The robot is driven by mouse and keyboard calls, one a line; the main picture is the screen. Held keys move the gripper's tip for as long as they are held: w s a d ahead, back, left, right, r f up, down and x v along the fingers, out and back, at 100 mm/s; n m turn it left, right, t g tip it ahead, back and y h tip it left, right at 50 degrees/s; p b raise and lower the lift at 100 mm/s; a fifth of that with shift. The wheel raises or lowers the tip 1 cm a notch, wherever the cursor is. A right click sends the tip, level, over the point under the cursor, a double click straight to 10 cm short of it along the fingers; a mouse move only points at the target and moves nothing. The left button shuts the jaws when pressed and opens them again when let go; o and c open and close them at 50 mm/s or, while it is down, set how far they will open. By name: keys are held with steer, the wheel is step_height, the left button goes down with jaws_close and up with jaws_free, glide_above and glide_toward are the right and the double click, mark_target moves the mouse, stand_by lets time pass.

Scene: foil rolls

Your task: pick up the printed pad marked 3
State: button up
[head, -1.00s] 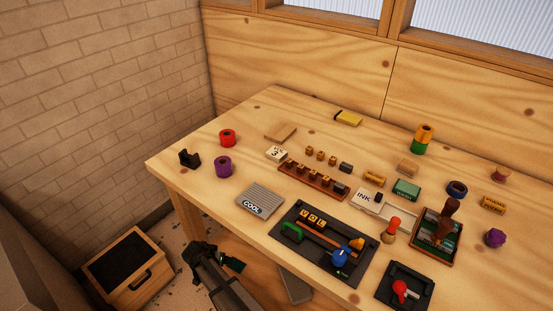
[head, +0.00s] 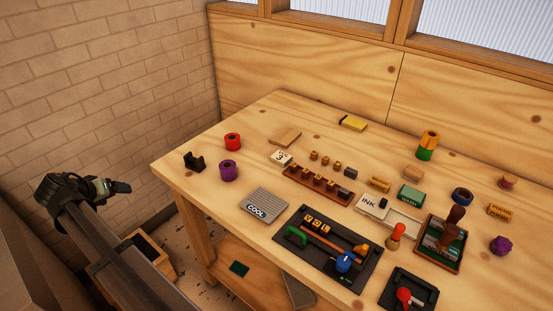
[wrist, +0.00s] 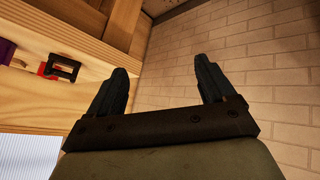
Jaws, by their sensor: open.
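The printed pad marked 3 (head: 281,158) is a small white block with dark print, lying on the wooden table toward its left back part, in front of a flat wooden block. My gripper (head: 118,187) is off the left side of the table, well apart from the pad. In the wrist view my gripper (wrist: 168,82) shows two dark fingers spread wide with nothing between them. The pad is not seen in the wrist view.
A black holder (head: 194,162), a red roll (head: 232,142) and a purple roll (head: 229,171) stand at the table's left end. A grey COOL plate (head: 264,205) lies in front of the pad. A rack of letter blocks (head: 318,185) sits to its right. A brick wall (head: 95,85) is at left.

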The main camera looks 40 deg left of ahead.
step_height(320, 180, up, 11)
steer(key=s, duration=0.2)
step_height(320, 180, up, 8)
steer(key=w+d+m, duration=0.1)
steer(key=w+m, duration=0.1)
steer(key=m+g+h, duration=0.4)
steer(key=m+g, duration=0.3)
steer(key=m, duration=2.1)
glide_above(281, 156)
step_height(281, 156, down, 15)
steer(key=shift+w+a+f, duration=0.1)
steer(key=shift+w+a, duration=0.05)
steer(key=shift+s+d+f, duration=0.1)
steer(key=shift+d+f, duration=0.05)
steer(key=shift+f, duration=1.15)
steer(key=shift+s+d+f, duration=0.1)
steer(key=shift+f, duration=1.2)
